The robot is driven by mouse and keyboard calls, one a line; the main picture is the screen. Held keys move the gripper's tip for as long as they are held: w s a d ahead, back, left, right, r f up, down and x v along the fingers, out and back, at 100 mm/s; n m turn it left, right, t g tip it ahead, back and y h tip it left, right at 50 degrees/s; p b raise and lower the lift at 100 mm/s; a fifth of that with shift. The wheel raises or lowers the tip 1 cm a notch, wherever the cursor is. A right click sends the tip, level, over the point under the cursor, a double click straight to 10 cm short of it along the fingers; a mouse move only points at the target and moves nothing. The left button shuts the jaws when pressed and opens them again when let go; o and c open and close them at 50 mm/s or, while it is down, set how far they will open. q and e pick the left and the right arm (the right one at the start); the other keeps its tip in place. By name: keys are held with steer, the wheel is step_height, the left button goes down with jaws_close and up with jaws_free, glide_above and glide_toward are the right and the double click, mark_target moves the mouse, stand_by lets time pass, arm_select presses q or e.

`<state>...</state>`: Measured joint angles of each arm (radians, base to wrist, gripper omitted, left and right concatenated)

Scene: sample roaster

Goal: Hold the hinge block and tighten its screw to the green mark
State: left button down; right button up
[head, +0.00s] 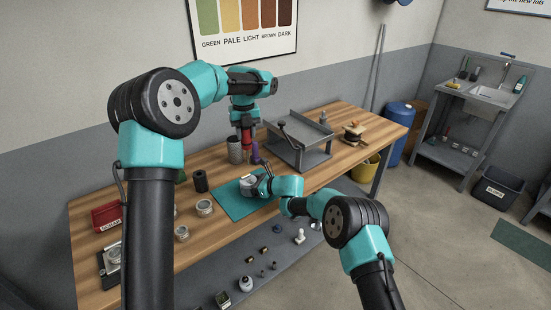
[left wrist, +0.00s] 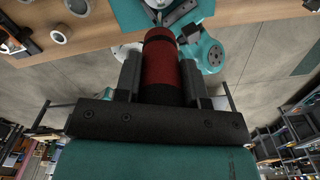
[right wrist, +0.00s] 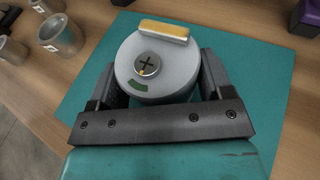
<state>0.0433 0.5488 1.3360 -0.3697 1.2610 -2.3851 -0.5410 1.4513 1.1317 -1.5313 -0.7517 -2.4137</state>
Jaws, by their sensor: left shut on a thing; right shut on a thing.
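The hinge block (right wrist: 165,78) is a round grey body with a brass-coloured bar on its far side. A cross-slot screw (right wrist: 147,64) sits on its face, with a small yellow mark on its head. The green mark (right wrist: 138,86) is on the face just below the screw. My right gripper (right wrist: 158,80) is shut around the block, over the teal mat (right wrist: 268,105). In the head view the block (head: 248,182) is small. My left gripper (left wrist: 162,75) is shut on a red and black handled tool (left wrist: 163,65), held above the mat area. The tool's tip is hidden.
The mat's front part is clear.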

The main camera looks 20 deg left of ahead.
steer(key=o, duration=1.1)
steer(key=v, duration=1.2)
